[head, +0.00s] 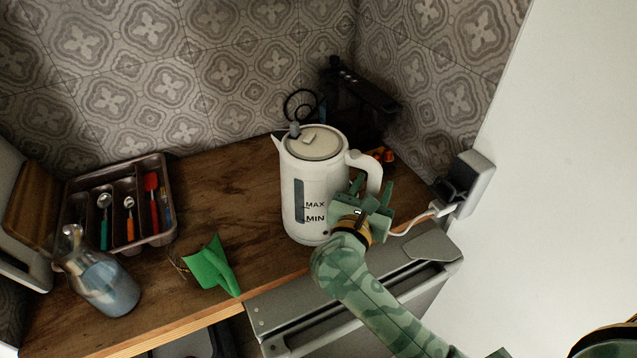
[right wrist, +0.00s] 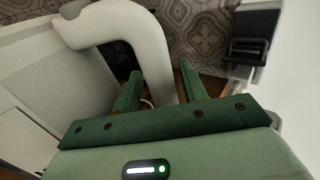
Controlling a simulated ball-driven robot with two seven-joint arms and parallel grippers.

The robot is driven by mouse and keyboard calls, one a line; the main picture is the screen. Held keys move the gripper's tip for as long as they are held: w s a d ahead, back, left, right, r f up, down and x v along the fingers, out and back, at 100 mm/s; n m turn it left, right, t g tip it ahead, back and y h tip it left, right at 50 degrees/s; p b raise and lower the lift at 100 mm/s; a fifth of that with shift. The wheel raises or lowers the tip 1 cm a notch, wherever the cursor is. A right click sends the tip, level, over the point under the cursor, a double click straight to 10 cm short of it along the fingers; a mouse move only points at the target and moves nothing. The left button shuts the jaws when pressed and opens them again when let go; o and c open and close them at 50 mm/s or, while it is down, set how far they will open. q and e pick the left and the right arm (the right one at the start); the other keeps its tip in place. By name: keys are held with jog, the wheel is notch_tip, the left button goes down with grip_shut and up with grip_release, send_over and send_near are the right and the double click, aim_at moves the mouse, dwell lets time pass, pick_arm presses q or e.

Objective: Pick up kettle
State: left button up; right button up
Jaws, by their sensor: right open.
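The white kettle (head: 312,180) stands upright on the wooden counter, its spout to the left and its handle (head: 369,168) to the right. In the right wrist view the kettle body (right wrist: 50,80) fills the left side, and the pale handle (right wrist: 150,55) comes down between my two green fingers. My right gripper (head: 374,192) is open at the lower part of the handle, one finger on each side (right wrist: 158,85). I cannot tell whether either finger touches it. My left gripper is not in view.
A cutlery tray (head: 160,237), a glass bottle (head: 105,285) and a green folded item (head: 212,268) are on the counter left of the kettle. A black appliance (head: 360,95) stands behind it. A wall socket with a plugged cable (head: 466,185) is at the right.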

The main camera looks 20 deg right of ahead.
jog(key=shift+s+a+r, duration=0.1)
jog(key=shift+s+r, duration=0.1)
jog(key=shift+s, duration=0.15)
jog(key=shift+s+a+r, duration=0.15)
jog(key=shift+s, duration=0.1)
jog(key=c, duration=0.4)
jog(key=shift+w, duration=0.1)
grip_shut()
jog(key=shift+w, duration=0.1)
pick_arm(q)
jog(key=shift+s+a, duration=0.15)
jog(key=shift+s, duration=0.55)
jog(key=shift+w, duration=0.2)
